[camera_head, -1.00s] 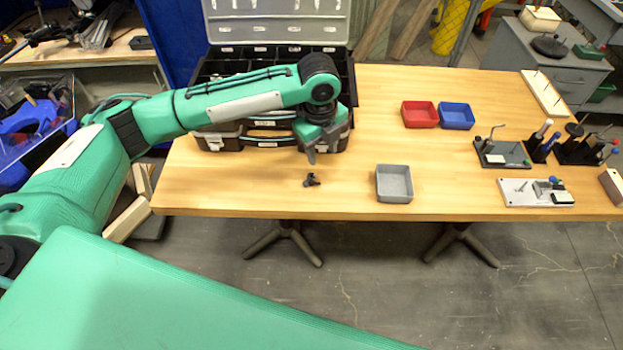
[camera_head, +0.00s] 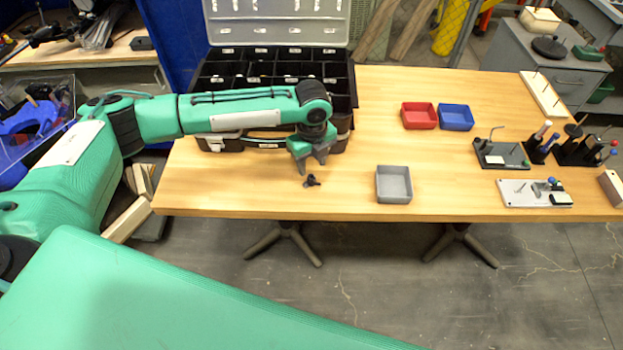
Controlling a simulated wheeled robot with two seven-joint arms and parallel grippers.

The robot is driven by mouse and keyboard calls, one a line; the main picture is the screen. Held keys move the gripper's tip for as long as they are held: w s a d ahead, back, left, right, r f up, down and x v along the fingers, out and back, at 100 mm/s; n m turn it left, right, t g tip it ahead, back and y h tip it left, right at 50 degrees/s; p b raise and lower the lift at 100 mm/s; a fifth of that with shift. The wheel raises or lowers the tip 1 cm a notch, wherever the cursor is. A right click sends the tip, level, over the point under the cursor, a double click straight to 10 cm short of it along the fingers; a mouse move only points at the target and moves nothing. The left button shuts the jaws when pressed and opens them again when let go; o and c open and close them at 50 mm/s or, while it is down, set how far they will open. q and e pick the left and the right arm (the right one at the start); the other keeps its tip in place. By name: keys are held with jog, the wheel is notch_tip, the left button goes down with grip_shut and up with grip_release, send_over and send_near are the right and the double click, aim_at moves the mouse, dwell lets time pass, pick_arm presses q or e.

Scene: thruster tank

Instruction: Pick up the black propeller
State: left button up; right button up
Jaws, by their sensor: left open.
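The black propeller (camera_head: 312,181) is a small dark piece lying on the wooden table near its front edge, left of the grey tray. My left gripper (camera_head: 312,168) is just above and behind it in the picture, pointing down, with its fingers apart and nothing between them. It appears apart from the propeller, though the exact height gap is hard to tell. My right gripper does not show.
A black organizer case (camera_head: 345,88) with an open lid stands behind the gripper. A grey tray (camera_head: 394,199) sits right of the propeller. Red (camera_head: 419,127) and blue (camera_head: 456,128) trays lie farther back. Tool holders and fixtures (camera_head: 503,154) fill the right side. The table's middle is clear.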

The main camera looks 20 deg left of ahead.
aim_at(312, 179)
pick_arm(q)
notch_tip(312, 179, down, 4)
jog(key=shift+s+f, duration=0.15)
jog(key=shift+f, duration=0.05)
grip_shut()
